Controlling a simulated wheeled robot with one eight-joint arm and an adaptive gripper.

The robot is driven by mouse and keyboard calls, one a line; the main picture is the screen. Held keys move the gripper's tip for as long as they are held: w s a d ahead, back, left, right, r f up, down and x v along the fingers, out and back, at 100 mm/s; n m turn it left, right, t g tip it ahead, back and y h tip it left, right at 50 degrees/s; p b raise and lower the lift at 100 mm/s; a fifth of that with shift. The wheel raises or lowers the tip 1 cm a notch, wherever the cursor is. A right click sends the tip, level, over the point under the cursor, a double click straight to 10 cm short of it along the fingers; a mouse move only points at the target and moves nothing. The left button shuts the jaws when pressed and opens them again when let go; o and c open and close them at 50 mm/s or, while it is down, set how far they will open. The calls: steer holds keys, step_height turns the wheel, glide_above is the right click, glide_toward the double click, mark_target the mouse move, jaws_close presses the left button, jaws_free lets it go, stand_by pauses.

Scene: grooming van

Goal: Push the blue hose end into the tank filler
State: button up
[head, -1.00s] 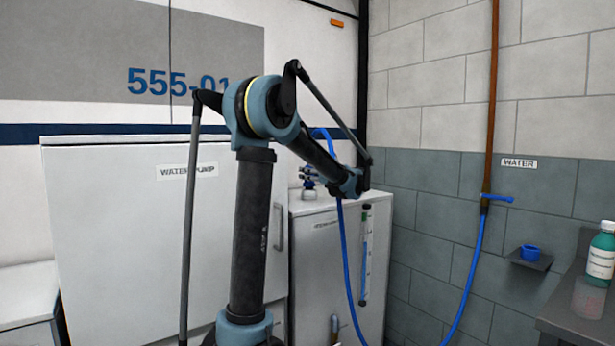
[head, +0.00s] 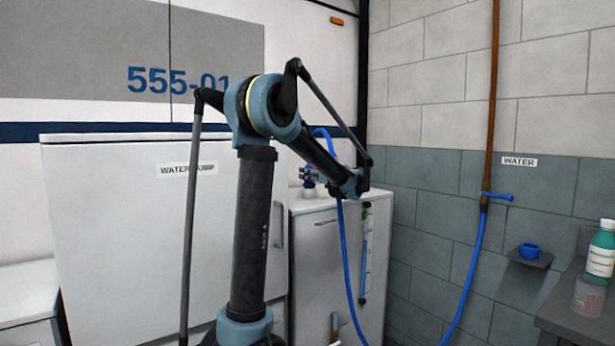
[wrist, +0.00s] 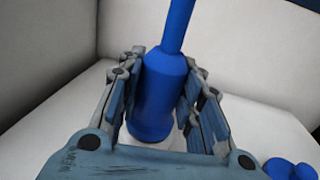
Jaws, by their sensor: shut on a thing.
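My gripper (head: 309,175) is above the top of the white tank cabinet (head: 335,211). In the wrist view my gripper (wrist: 163,64) is shut on the thick blue hose end (wrist: 158,95), with a finger on each side. The thinner blue hose (wrist: 176,22) leaves its far end; in the head view the hose (head: 347,250) arches over my wrist and hangs down in front of the cabinet. The hose end's lower part is close to the white top. The tank filler is mostly hidden under it, and I cannot tell how far the end sits in it.
A blue round piece (wrist: 290,169) lies on the white top at the lower right of the wrist view. A large white water pump cabinet (head: 120,230) stands left. A blue wall hose (head: 470,265), a small shelf with a blue cup (head: 529,252) and a bottle (head: 601,250) are right.

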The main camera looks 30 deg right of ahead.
steer(key=shift+f, duration=0.25)
steer(key=o, duration=1.3)
steer(key=shift+c, duration=0.2)
steer(key=v, duration=1.1)
steer(key=shift+s+d, duration=0.2)
steer(key=shift+s, duration=0.2)
steer(key=shift+s, duration=0.1)
